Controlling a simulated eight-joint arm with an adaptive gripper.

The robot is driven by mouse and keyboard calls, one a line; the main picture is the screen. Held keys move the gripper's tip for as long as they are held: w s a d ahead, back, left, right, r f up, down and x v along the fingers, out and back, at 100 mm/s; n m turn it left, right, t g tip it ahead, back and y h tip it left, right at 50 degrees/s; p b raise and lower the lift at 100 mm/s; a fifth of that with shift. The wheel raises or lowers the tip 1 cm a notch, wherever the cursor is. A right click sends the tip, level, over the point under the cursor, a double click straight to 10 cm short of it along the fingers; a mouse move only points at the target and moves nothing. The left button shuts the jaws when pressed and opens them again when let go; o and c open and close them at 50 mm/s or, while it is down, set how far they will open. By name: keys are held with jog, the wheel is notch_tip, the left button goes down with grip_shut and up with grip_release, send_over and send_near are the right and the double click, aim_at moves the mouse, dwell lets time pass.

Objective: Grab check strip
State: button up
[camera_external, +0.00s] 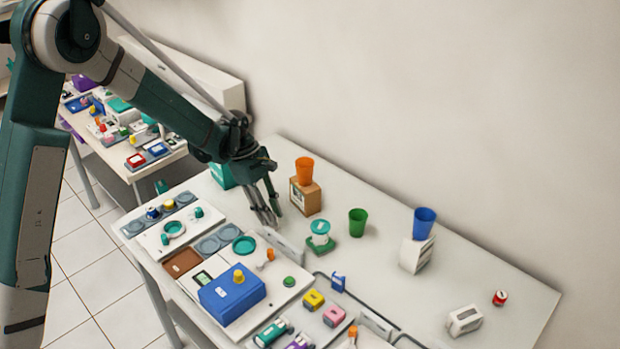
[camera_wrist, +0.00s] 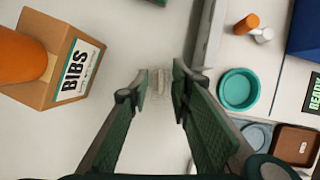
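My gripper (camera_wrist: 160,84) is open, its two dark green fingers pointing down with a gap between the tips. In the wrist view a small pale, whitish ribbed piece (camera_wrist: 158,80) shows in that gap; it may be the check strip, but it is too faint to name surely. I cannot tell whether the fingertips touch it. In the external view my gripper (camera_external: 265,210) is low over the white table (camera_external: 455,265), left of the cardboard box. No clear check strip shows there.
The BIBS box (camera_wrist: 68,72) with an orange cup (camera_external: 304,170) stands close beside my gripper. A pale tray wall (camera_wrist: 207,35) and teal dish (camera_wrist: 239,89) lie on the other side. A green cup (camera_external: 357,222) and blue cup (camera_external: 424,223) stand farther right.

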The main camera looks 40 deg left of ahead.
jog(key=shift+d+f, duration=0.25)
jog(key=shift+f, duration=0.35)
jog(key=shift+c, duration=0.6)
grip_shut()
